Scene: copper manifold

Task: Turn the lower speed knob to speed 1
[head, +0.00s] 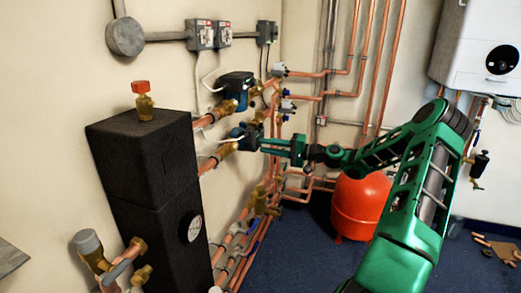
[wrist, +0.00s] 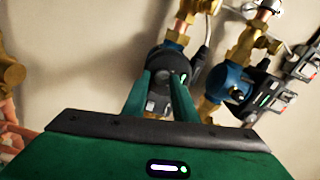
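Two pumps with blue bodies and dark heads sit on the copper pipework, the upper pump (head: 236,84) above the lower pump (head: 247,136). My green gripper (head: 262,145) reaches in from the right at the front of the lower pump. In the wrist view, my gripper (wrist: 163,78) has its two fingers apart, with the dark round face of the lower pump (wrist: 158,62) ahead. A small grey round knob (wrist: 171,80) shows between the fingertips. I cannot tell whether either finger touches it. The upper pump (wrist: 226,84) is to the right in the wrist view. No speed marking is readable.
Copper pipes (head: 310,97) run along the wall around the pumps. A black insulated block (head: 150,165) with a gauge stands at left. A red tank (head: 358,205) stands on the blue floor below my arm. A white boiler (head: 480,50) hangs at upper right.

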